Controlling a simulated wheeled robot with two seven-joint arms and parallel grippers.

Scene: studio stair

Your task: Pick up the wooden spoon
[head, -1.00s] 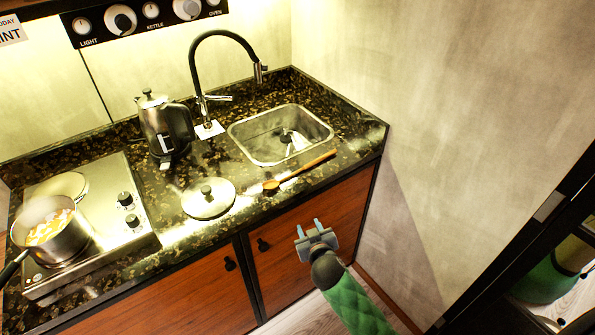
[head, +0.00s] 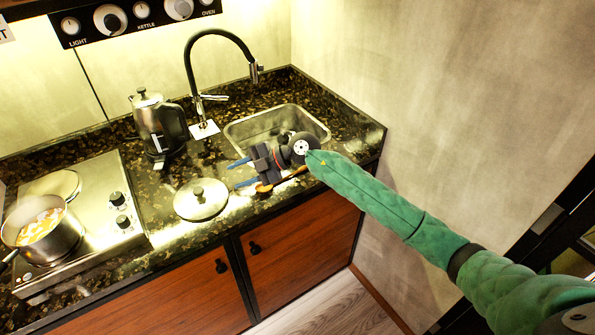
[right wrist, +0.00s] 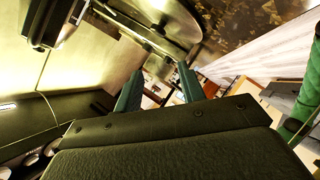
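The wooden spoon (head: 265,188) lies on the dark speckled countertop in front of the sink, its bowl to the left and its handle running up to the right. My right gripper (head: 240,173) is over the counter beside the spoon, fingers pointing left. Its two blue fingers are apart, with nothing visible between them. The gripper and wrist partly hide the spoon's handle and the sink. In the right wrist view the open fingers (right wrist: 158,86) also show; I cannot make out the spoon there. My left gripper is not in view.
A pot lid (head: 201,199) lies left of the spoon. A kettle (head: 158,127) stands behind it. The sink (head: 240,128) and black faucet (head: 190,75) are behind the gripper. A pot (head: 38,232) with food sits on the hob at left. A wall bounds the right side.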

